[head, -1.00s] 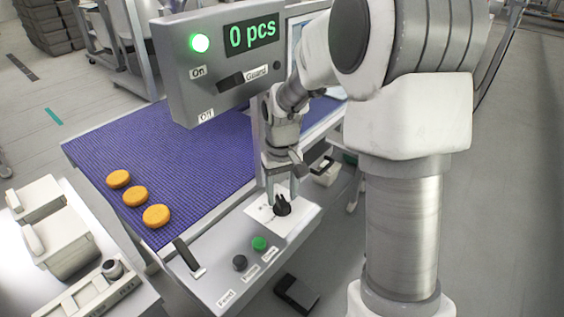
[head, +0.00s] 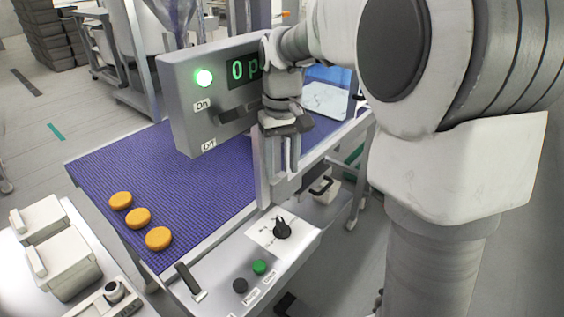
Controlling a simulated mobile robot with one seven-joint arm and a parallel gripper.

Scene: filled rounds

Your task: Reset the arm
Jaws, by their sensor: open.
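My gripper (head: 283,172) hangs in front of the right part of the grey display box (head: 180,95), pointing down. Its fingers are apart and hold nothing that I can see. It is above and apart from the black rotary knob (head: 282,230) on its white plate.
A blue mesh conveyor (head: 160,180) carries three orange round pieces, one of them (head: 158,238) nearest the front panel. The panel has a green button (head: 260,267), a dark button (head: 240,285) and a black lever (head: 188,278). A white machine (head: 60,250) stands at left.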

